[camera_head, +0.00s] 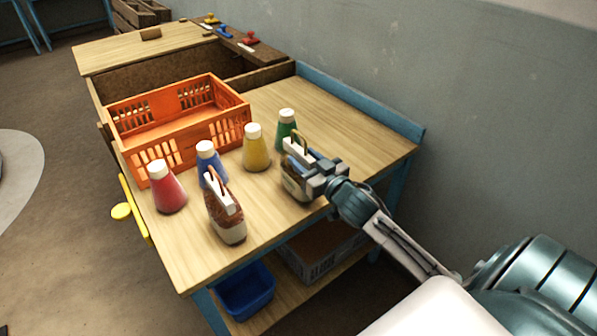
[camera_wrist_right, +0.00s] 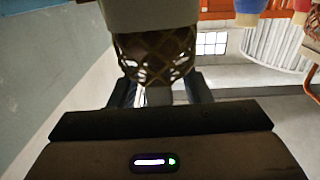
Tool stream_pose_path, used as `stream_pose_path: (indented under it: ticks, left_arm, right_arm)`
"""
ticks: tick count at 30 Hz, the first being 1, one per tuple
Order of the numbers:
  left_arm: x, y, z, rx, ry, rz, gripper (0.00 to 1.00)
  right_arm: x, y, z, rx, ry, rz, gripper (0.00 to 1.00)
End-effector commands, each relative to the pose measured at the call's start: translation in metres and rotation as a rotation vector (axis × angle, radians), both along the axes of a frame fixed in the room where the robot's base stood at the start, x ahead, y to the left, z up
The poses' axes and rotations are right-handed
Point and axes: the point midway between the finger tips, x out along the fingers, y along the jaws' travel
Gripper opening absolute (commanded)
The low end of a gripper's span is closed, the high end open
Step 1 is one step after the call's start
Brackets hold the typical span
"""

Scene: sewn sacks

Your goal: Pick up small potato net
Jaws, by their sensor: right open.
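A small net sack (camera_head: 295,186) with a pale header and a brown handle loop stands upright near the right edge of the table. My right gripper (camera_head: 308,176) is right at it and covers part of it. In the right wrist view the brown mesh of the sack (camera_wrist_right: 153,50) shows between and beyond the two fingers (camera_wrist_right: 160,92), which are apart. I cannot tell whether they touch it. A second, reddish-brown sack (camera_head: 226,217) with a white header and handle loop stands near the table's front edge. My left gripper is not in view.
An orange slatted crate (camera_head: 180,112) stands behind the sacks. Conical bottles in red (camera_head: 167,192), blue (camera_head: 210,162), yellow (camera_head: 256,152) and green (camera_head: 286,128) stand between. The table (camera_head: 345,130) is clear at the back right. A blue bin (camera_head: 245,292) sits on the lower shelf.

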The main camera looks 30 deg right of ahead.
Motion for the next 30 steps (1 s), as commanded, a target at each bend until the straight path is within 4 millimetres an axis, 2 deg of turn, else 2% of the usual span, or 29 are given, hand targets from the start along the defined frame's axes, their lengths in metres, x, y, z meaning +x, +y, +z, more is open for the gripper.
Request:
stream_pose_path:
  ticks: [4, 12, 14, 19, 30]
  left_arm:
    - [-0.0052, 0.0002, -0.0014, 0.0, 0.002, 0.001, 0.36]
    - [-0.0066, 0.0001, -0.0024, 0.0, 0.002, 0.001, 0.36]
    - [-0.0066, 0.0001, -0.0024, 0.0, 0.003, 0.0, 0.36]
    - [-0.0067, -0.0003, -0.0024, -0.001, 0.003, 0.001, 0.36]
    - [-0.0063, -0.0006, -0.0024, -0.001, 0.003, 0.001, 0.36]
  right_arm:
    - [0.0126, 0.0008, 0.0009, 0.002, -0.001, 0.0, 0.44]
    - [0.0148, 0.0011, 0.0001, 0.0, 0.0, 0.001, 0.44]
    - [0.0147, 0.0011, 0.0001, 0.0, 0.0, 0.001, 0.34]
    - [0.0146, 0.001, 0.0001, 0.0, 0.0, 0.001, 0.0]
    - [0.0145, 0.0009, -0.0001, -0.001, 0.0, 0.001, 0.0]
